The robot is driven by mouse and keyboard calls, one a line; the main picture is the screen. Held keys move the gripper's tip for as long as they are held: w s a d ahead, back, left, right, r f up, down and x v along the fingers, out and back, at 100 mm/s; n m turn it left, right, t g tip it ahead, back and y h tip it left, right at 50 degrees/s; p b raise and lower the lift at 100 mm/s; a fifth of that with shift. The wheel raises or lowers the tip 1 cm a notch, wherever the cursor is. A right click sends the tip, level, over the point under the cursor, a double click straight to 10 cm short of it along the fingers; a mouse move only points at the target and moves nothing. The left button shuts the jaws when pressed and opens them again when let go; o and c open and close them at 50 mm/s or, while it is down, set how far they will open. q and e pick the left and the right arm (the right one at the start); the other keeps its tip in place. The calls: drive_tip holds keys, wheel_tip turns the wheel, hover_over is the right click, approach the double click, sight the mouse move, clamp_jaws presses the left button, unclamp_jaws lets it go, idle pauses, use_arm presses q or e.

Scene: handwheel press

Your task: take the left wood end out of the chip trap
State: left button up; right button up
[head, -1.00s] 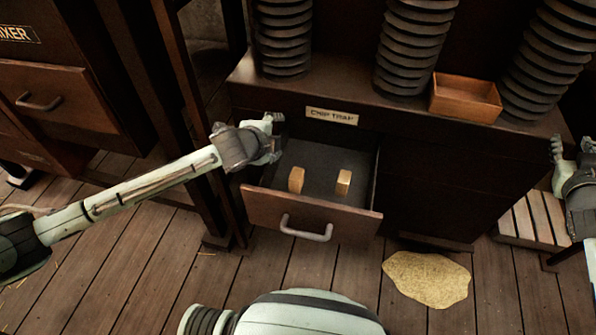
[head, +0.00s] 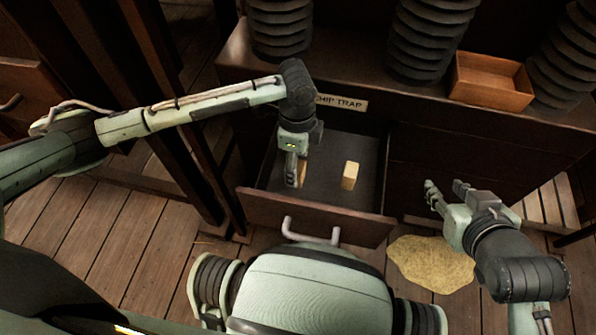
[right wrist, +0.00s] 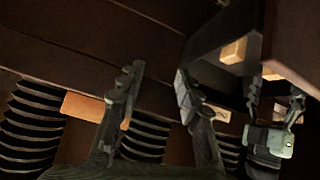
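The chip trap (head: 320,215) is a dark drawer pulled open below its label. The left wood end (head: 303,173) is a small tan block in it, mostly hidden behind my left gripper (head: 295,178). That gripper points down into the drawer at the block. In the right wrist view, the left gripper (right wrist: 276,98) has its fingers apart, with the left wood end (right wrist: 271,75) by their tips; contact cannot be told. The right wood end (head: 350,175) stands clear. My right gripper (head: 445,186) is open and empty, right of the drawer.
An orange-brown open box (head: 491,82) sits on the ledge among dark ribbed columns (head: 430,40). A yellowish chip heap (head: 425,262) lies on the floor under my right gripper. A slatted wooden piece (head: 550,203) is at the right.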

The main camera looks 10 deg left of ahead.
use_arm(q)
wheel_tip(320, 180, down, 4)
drive_tip(key=shift+w+f+b, duration=0.1)
drive_tip(key=shift+f+b, duration=0.05)
drive_tip(key=shift+b, duration=0.25)
use_arm(e)
drive_tip(key=w+a+r+t+y, duration=0.1)
drive_tip(key=w+a+r+t, duration=0.1)
drive_tip(key=a+r, duration=0.1)
drive_tip(key=shift+w+a+r, duration=0.35)
drive_tip(key=shift+w+r, duration=0.05)
drive_tip(key=shift+r, duration=0.05)
use_arm(q)
drive_tip(key=shift+c, duration=0.5)
drive_tip(key=c, duration=1.1)
use_arm(e)
drive_tip(key=shift+d, duration=0.1)
